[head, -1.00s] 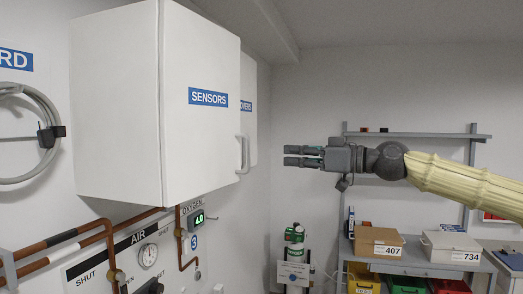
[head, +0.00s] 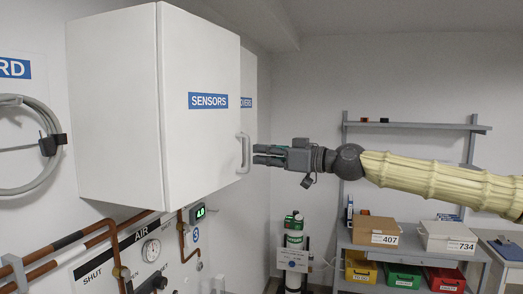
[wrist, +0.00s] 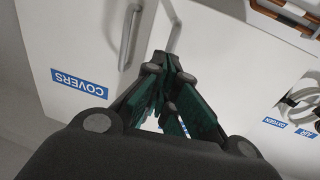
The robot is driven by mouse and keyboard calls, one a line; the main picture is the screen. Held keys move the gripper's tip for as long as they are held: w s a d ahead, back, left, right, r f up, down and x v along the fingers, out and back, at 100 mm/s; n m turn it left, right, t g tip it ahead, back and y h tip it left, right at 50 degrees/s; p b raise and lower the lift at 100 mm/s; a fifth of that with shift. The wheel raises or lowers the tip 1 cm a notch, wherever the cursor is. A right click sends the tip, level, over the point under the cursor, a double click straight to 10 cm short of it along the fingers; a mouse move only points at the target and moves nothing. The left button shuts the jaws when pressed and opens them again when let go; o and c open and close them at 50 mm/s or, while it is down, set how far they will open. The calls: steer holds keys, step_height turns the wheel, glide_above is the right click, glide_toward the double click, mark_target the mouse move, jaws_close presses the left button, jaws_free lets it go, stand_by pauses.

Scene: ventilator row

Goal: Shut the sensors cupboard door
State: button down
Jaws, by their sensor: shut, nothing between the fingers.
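The white sensors cupboard (head: 112,110) hangs on the left wall in the head view. Its door (head: 200,140) carries a blue SENSORS label and looks close to flush with the box; I cannot tell if a gap is left. The door's grey handle (head: 244,153) is at its far right edge. My gripper (head: 256,155) is shut and empty, its fingertips pointing left just right of the handle. Contact cannot be told. In the wrist view the shut fingers (wrist: 172,60) point toward white panels and hide part of them.
The covers cupboard (head: 248,115) is just behind; its label (wrist: 80,83) shows in the wrist view. Pipes and a gauge (head: 151,249) are below. A green-topped cylinder (head: 293,240) stands at the back, beside a bench with boxes (head: 376,230) and a shelf (head: 410,126).

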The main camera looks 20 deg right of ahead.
steer(key=shift+w+a, duration=0.2)
steer(key=shift+f+b, duration=0.1)
steer(key=shift+b, duration=0.2)
